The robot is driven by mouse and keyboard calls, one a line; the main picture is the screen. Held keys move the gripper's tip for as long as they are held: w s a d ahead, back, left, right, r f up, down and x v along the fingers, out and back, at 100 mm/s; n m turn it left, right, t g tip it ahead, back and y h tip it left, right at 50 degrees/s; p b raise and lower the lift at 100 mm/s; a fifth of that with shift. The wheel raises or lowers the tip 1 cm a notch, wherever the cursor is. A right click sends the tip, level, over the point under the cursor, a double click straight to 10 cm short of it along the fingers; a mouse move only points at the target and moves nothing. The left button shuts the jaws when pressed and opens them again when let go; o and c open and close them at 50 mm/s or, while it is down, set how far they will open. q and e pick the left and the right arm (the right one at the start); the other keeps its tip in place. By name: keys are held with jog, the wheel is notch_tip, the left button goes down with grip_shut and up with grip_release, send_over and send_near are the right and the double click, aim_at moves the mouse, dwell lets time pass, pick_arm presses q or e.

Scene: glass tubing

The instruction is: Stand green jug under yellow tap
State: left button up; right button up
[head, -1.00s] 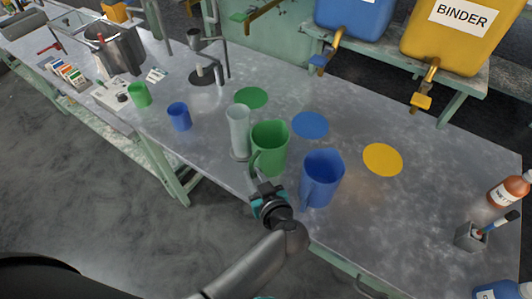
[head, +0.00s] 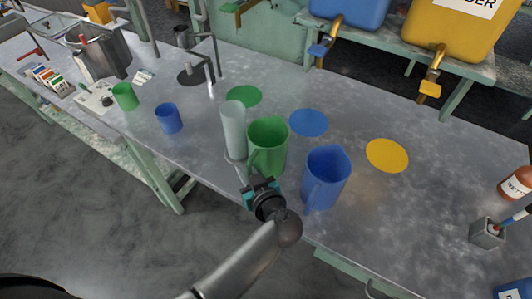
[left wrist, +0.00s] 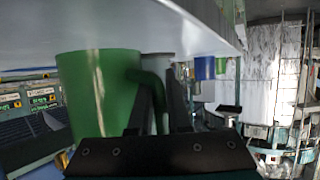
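The green jug (head: 268,147) stands upright on the grey bench near its front edge, with its handle toward me. It looms large in the left wrist view (left wrist: 90,95), with its curved handle to the right. My left gripper (head: 247,176) is low at the front of the jug, by the handle. In the left wrist view its two dark fingers (left wrist: 164,100) are apart, with part of the handle showing between them. Contact cannot be made out. The yellow tap (head: 431,82) hangs under the yellow container (head: 450,42). My right gripper is out of view.
A blue jug (head: 326,178) stands close right of the green jug. A clear cylinder (head: 233,130) stands close left. Flat discs, green (head: 243,96), blue (head: 308,122) and yellow (head: 387,155), lie on the bench. A bottle (head: 517,184) and pen holder (head: 487,234) stand far right.

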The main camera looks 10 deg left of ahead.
pick_arm(q)
grip_shut()
dwell(1.0)
jog(key=shift+r, duration=0.1)
dwell(0.3)
notch_tip(320, 180, up, 20)
jog(key=p, duration=2.3)
